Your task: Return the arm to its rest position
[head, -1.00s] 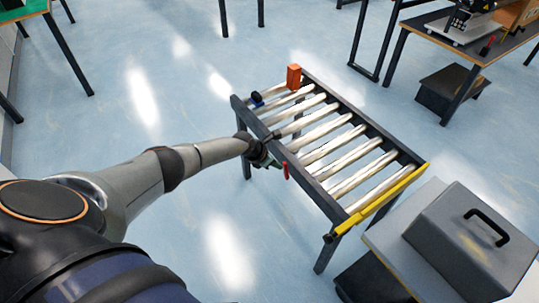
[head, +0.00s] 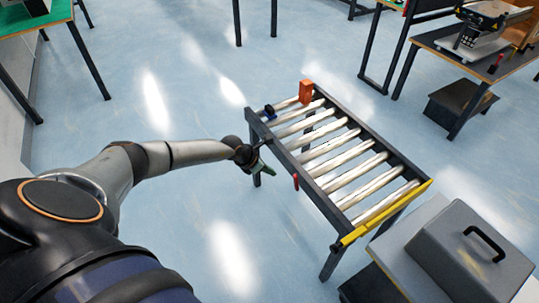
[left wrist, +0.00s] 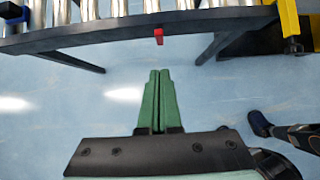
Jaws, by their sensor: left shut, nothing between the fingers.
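My left arm reaches in from the left in the head view. My left gripper (head: 268,171) is beside the near left side of the roller conveyor (head: 287,155), apart from it. In the left wrist view its green fingers (left wrist: 158,100) are shut together with nothing between them, and bare floor lies beyond the tips. The conveyor's dark side rail (left wrist: 100,34) runs across the top of that view, with a red tab (left wrist: 159,36) hanging from it. My right gripper is not in view.
An orange block (head: 305,91) and a small dark blue object (head: 269,111) are at the conveyor's far left end. A yellow bar (head: 385,212) edges its near right end. A grey case (head: 470,250) stands on a small table at the lower right. Open floor lies left of the conveyor.

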